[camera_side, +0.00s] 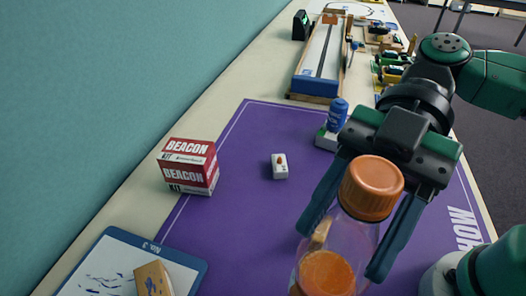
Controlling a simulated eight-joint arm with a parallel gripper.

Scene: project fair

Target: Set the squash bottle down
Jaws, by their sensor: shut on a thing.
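The squash bottle (328,274) is a clear bottle with an orange cap and orange liquid inside. It is at the lower middle right, close to the camera, and the frame's bottom edge cuts off its base. My gripper (341,250) comes down from the upper right and is shut on the bottle, one finger on each side below the cap. The bottle looks slightly tilted in the picture. I cannot tell whether its base touches the purple mat (245,225) on the table.
A small white block (280,167) lies on the mat, with a blue item (337,113) behind it. A red Beacon box (188,166) and a clipboard (192,268) are at left. A wooden ramp (318,62) and toy vehicles (393,72) stand further back. The mat's left middle is clear.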

